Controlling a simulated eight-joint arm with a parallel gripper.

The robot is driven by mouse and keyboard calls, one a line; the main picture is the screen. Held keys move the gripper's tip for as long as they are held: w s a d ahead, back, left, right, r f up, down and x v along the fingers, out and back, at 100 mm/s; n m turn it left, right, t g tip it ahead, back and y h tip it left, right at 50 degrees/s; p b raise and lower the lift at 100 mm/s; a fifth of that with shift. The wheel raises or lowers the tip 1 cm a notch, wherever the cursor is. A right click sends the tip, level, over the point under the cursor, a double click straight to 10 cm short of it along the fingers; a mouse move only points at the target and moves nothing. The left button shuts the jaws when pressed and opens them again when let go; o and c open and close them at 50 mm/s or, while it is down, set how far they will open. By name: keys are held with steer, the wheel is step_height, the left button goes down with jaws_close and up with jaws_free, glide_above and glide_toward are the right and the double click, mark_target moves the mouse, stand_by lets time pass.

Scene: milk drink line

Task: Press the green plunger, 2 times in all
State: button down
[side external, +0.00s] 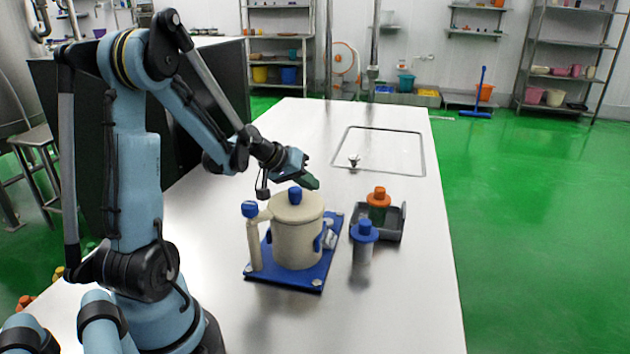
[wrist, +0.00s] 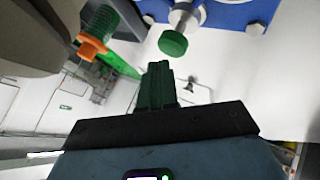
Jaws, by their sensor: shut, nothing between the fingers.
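The green plunger (wrist: 173,42) is a round green cap on a short metal stem, beside a blue plate with metal bolts (wrist: 235,12). I cannot pick it out in the side view. My gripper (side external: 312,183) has green fingers and is shut and empty, above and just beyond the beige vessel (side external: 298,235). In the wrist view, my shut fingertips (wrist: 158,68) point toward the plunger's side of the picture, with the plunger just above and right of them. No contact with the plunger shows.
The vessel, with a blue knob (side external: 295,195), stands on a blue base plate (side external: 285,277). A blue-capped grey bottle (side external: 363,250) stands to the right. An orange-capped green item (side external: 378,204) is in a grey tray (side external: 398,223). The table's far part is mostly clear.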

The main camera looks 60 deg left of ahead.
steer(key=shift+f, duration=1.25)
stand_by(1.2)
steer(key=shift+r, duration=1.5)
steer(key=shift+r, duration=2.5)
stand_by(0.4)
steer(key=shift+r, duration=1.9)
steer(key=shift+f, duration=0.1)
